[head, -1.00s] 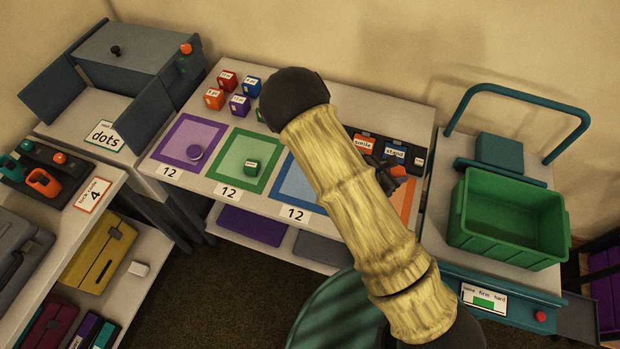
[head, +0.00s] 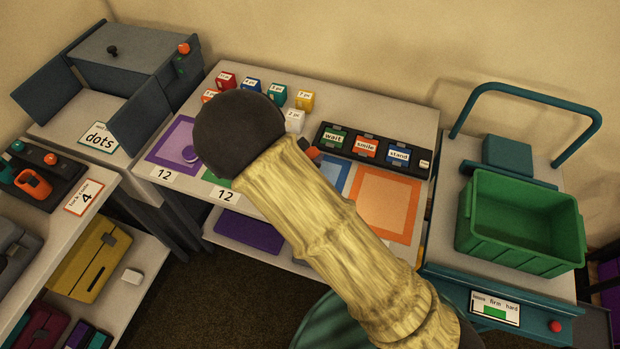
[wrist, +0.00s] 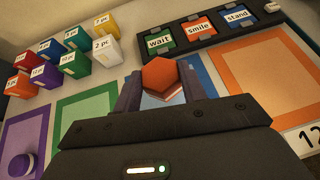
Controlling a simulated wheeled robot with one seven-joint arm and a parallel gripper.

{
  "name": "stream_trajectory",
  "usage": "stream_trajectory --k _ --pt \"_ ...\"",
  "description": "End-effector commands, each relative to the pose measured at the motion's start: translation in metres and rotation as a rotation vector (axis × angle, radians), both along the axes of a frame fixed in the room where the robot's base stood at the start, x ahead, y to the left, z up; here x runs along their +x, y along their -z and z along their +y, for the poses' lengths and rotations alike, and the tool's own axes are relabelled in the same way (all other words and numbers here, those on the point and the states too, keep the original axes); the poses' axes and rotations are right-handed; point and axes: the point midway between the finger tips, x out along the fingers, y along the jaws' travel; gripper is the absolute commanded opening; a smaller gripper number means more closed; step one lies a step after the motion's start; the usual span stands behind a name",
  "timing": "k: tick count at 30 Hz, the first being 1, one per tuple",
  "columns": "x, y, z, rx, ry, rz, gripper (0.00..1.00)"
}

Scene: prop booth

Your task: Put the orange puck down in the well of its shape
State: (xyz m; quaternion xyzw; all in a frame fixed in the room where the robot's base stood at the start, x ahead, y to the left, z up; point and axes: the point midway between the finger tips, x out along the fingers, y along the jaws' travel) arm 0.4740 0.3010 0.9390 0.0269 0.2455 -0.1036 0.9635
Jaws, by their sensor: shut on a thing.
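The orange puck (wrist: 160,77) is six-sided and sits between the fingers of my gripper (wrist: 158,92) in the wrist view. My gripper is shut on it, above the blue mat (wrist: 204,84). In the head view a small part of the puck (head: 313,154) shows beside my dark gripper (head: 305,146), mostly behind my arm. How high it is held is hard to tell. I cannot make out a well of its shape in either view.
A black rack (head: 375,149) with wait, smile and stand tiles lies behind the mats. A purple round piece (head: 190,153) is on the purple mat. The orange mat (head: 386,205) is bare. A green crate (head: 520,250) stands right.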

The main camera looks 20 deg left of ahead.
Motion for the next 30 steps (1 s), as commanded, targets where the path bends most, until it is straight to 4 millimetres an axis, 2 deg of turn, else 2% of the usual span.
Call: stream_trajectory --k 9,12,23,30 --pt "0.000 0.046 -0.001 -0.003 0.000 0.002 0.14" --pt "0.000 0.053 0.000 -0.001 0.000 0.001 0.14" --pt "0.000 0.056 0.000 0.000 0.001 0.000 0.14" --pt "0.000 0.085 -0.001 -0.002 0.002 0.000 0.14"
